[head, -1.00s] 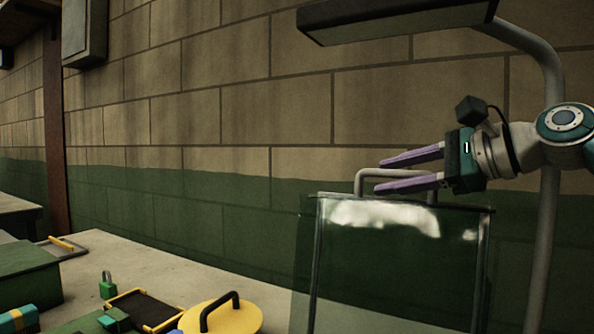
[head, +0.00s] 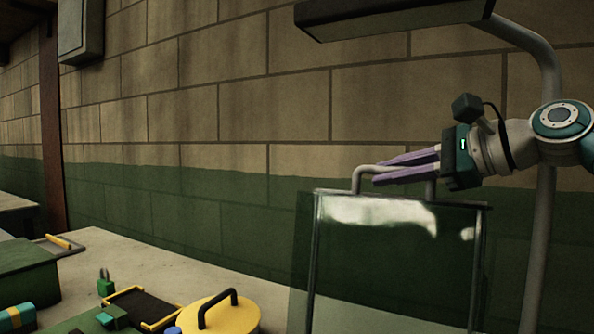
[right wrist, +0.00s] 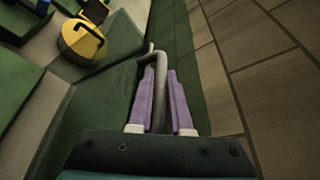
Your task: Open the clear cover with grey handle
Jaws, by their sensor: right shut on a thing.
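The clear cover (head: 400,262) stands upright in the right part of the head view, a see-through panel with dark edges and a pale glare near its top. Its grey handle (head: 362,177) is a bent bar along the cover's top edge; it also shows in the right wrist view (right wrist: 148,57). My right gripper (head: 378,174) has purple fingers that come in from the right and are shut on the handle's bar. In the right wrist view the bar runs between the two fingers (right wrist: 158,75). My left gripper is not in view.
A yellow round lid with a black handle (head: 222,314), a green padlock (head: 105,284) and a black tray with yellow edges (head: 145,306) lie on the bench at lower left. A lamp (head: 390,18) hangs above the cover. A block wall (head: 230,100) stands behind.

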